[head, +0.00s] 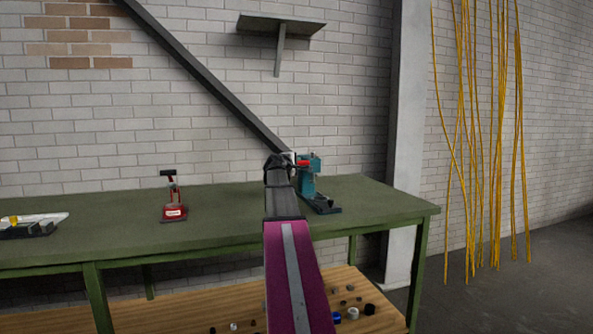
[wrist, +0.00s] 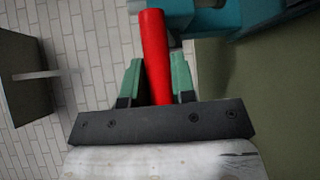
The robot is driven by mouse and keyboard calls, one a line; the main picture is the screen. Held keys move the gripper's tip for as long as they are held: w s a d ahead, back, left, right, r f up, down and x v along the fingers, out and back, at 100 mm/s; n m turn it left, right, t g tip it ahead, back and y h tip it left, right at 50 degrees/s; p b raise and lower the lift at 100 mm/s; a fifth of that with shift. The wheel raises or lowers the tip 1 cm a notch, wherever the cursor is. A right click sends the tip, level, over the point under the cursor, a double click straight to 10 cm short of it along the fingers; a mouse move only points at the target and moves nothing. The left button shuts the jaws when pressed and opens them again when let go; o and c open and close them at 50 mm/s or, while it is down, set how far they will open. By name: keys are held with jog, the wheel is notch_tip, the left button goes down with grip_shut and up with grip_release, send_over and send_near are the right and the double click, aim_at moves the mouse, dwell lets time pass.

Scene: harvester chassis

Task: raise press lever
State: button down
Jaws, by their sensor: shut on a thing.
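In the wrist view the red lever (wrist: 153,28) runs between the two green fingers of my gripper (wrist: 158,65). My gripper is shut on the lever, with a finger on each side of it. The teal press body (wrist: 205,20) shows at the top right of the wrist view. In the head view my arm hides most of my gripper and part of the press.
The green bench (head: 118,225) runs along the brick wall. A small red device (head: 173,210) and a white and black item (head: 33,224) stand to the left. A wall shelf (head: 281,24) hangs above. Small parts lie on the wooden lower shelf (head: 375,298).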

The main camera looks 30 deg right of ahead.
jog(key=shift+w+d+r+n+g+y, duration=0.1)
jog(key=shift+w+r+n+g+y, duration=0.25)
jog(key=shift+r, duration=0.5)
jog(key=shift+w+d+r+n+g+y, duration=0.1)
jog(key=shift+w+r+n+g+y, duration=0.15)
jog(key=shift+w+r, duration=0.4)
jog(key=shift+w+d+r+n+g+y, duration=0.1)
jog(key=shift+w+r+n+g+y, duration=0.2)
jog(key=shift+r, duration=0.7)
jog(key=c, duration=0.9)
grip_release()
jog(key=shift+c, duration=0.2)
jog(key=v, duration=1.1)
jog(key=shift+f, duration=0.15)
